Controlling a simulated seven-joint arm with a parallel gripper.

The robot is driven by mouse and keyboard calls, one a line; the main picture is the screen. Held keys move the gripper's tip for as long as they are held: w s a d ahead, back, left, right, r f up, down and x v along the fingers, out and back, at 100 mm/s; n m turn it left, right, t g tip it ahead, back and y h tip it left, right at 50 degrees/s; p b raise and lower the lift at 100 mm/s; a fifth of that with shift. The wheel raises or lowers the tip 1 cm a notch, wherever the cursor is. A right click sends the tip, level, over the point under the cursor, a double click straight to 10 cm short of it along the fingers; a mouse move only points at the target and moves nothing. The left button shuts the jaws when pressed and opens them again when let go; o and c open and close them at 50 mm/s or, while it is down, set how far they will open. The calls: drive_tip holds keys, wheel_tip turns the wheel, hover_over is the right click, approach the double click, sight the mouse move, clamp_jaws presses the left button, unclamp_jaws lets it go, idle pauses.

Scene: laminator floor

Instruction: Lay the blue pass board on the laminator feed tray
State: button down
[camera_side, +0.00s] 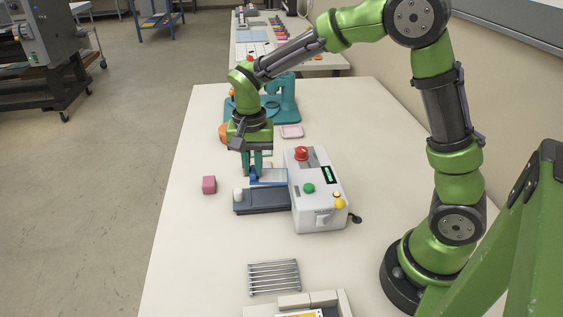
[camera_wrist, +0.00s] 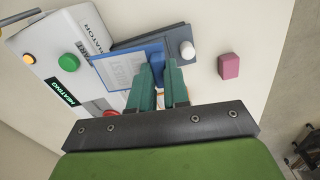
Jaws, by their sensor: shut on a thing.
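The blue pass board (camera_side: 272,178) carries a pale printed sheet and shows in the wrist view (camera_wrist: 108,62) too. My gripper (camera_side: 252,174) points down and is shut on the board's blue raised grip, which sits between the green fingertips in the wrist view (camera_wrist: 160,80). The dark grey laminator feed tray (camera_side: 264,203) extends left from the white laminator (camera_side: 316,190). The board is over or beside the tray's far part, close to the laminator's left side. I cannot tell whether it touches the tray. The tray's far part is hidden by the board and fingers.
A white knob (camera_side: 238,194) stands at the tray's left end. A pink block (camera_side: 209,184) lies left of it. A teal machine (camera_side: 283,100) and a pink dish (camera_side: 292,131) are behind. A metal rack (camera_side: 274,276) lies in front.

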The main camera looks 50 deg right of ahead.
sight(256, 197)
drive_tip(key=shift+w+d+r, duration=0.2)
drive_tip(key=shift+w+d, duration=0.15)
drive_tip(key=shift+d, duration=0.15)
drive_tip(key=shift+w+d+r, duration=0.15)
drive_tip(key=shift+w+d, duration=0.2)
drive_tip(key=shift+d, duration=0.15)
drive_tip(key=shift+w+n, duration=0.2)
drive_tip(key=shift+n, duration=0.4)
wheel_tip(256, 197, down, 9)
drive_tip(key=shift+f, duration=0.2)
drive_tip(key=shift+f, duration=0.1)
drive_tip(key=c, duration=1.1)
unclamp_jaws()
